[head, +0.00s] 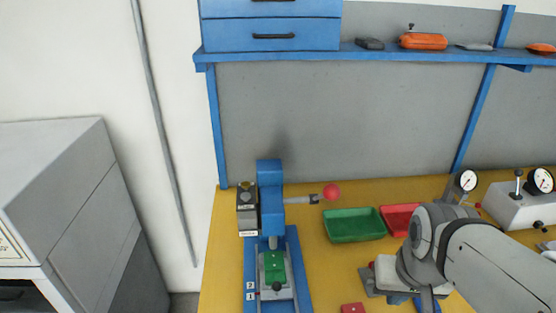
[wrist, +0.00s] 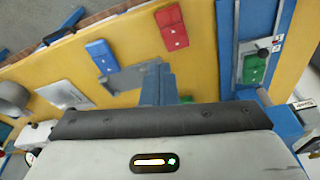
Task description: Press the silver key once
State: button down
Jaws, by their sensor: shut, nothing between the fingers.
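No key can be clearly made out as silver. A small dark box (head: 247,222) with a grey face, a round button and a white label stands left of the blue press (head: 270,190). A box with a white label also shows at the right edge of the wrist view (wrist: 304,104); I cannot tell if it is the same one. My gripper (wrist: 158,84) has its blue fingers together and empty, over the yellow bench. In the head view my gripper is at the lower right, mostly hidden by my arm, well right of the press and box.
A green part (head: 274,266) sits in the press fixture. The press lever ends in a red ball (head: 332,191). A green tray (head: 355,226) and red tray (head: 398,217) stand behind my arm. Red (wrist: 172,27) and blue (wrist: 102,54) parts lie near my fingers. Gauges stand right.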

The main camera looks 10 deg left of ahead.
jog(key=shift+s, duration=0.1)
notch_tip(320, 180, up, 16)
jog(key=m+t+y+p, duration=0.3)
jog(key=m+y+p, duration=0.5)
jog(key=m+p, duration=0.85)
send_over(246, 196)
jog(key=shift+d+r+n, duration=0.15)
jog(key=shift+d+n, duration=0.1)
jog(key=shift+d, duration=0.15)
notch_tip(246, 196, down, 9)
jog(key=b, duration=0.7)
jog(key=shift+b, duration=0.4)
jog(key=shift+r, duration=0.1)
jog(key=shift+s+f+b, duration=0.1)
jog(key=shift+f+b, duration=0.35)
